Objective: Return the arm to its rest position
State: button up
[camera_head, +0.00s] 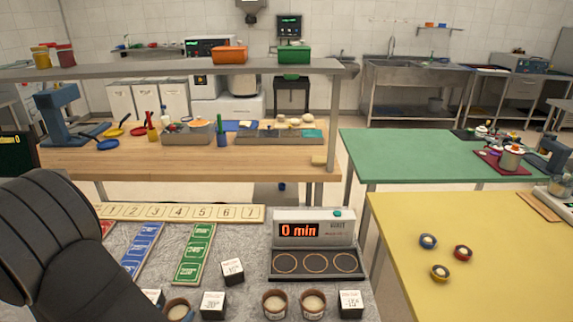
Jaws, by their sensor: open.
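A dark, thick arm link of mine (75,255) fills the lower left of the head view. It runs off the left and bottom edges and covers part of the grey speckled worktop (255,225). My gripper is not in view, so what it is near cannot be seen.
A timer reading "0 min" (314,232) stands on the worktop, with cups (281,304) and white-labelled cubes (232,271) near the front. Blue (142,250) and green (194,254) card strips lie beside my arm. A numbered strip (180,213) runs behind. A yellow table (480,225) is right.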

aim_at(176, 311)
jog(key=x, duration=0.5)
jog(key=shift+d, duration=0.1)
notch_tip(176, 311, up, 5)
jog(key=shift+d+f, duration=0.15)
jog(key=shift+f, duration=0.05)
jog(key=w+d+r, duration=0.1)
jog(key=d+r, duration=1)
jog(key=r, duration=0.1)
jog(key=w+d+m+h, duration=0.1)
jog(key=w+d+h, duration=0.1)
jog(key=w, duration=0.3)
jog(key=shift+w+d+m, duration=0.2)
jog(key=shift+d+m, duration=0.1)
jog(key=shift+d, duration=0.25)
